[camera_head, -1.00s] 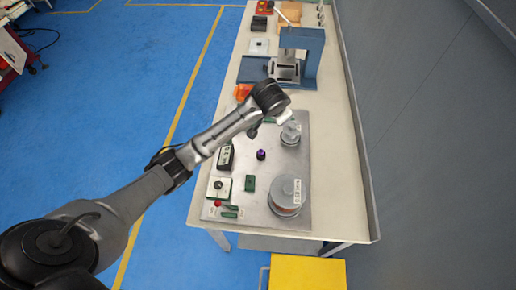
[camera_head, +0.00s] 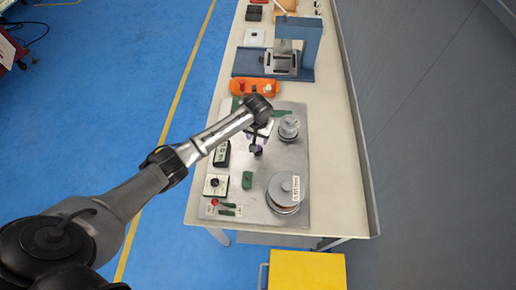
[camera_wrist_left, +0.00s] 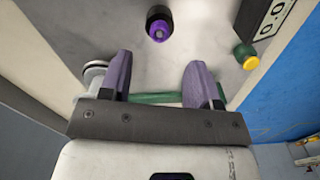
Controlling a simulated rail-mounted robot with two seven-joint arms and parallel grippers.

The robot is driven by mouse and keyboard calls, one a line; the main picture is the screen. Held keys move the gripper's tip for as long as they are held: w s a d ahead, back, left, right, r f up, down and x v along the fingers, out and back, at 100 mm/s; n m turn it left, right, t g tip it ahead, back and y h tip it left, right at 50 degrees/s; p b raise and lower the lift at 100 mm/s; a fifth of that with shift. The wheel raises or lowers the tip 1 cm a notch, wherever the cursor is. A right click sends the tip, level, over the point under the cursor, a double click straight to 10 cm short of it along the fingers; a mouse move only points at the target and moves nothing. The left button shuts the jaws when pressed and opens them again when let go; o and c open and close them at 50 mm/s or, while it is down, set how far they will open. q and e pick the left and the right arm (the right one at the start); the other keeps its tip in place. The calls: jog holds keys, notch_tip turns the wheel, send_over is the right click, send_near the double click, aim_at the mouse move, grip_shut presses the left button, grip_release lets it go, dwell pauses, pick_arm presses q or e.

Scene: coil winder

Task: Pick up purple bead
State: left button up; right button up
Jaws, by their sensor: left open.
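My right gripper is not in view.
Two grey spools (camera_head: 284,190) (camera_head: 289,127) stand on the plate's right side. An orange box (camera_head: 254,87) and a blue press (camera_head: 310,45) stand farther back.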

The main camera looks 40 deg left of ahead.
pick_arm(q)
jog(key=shift+f+b, duration=0.5)
jog(key=shift+f, duration=2.9)
jog(key=shift+c, duration=0.4)
jog(key=c, duration=0.9)
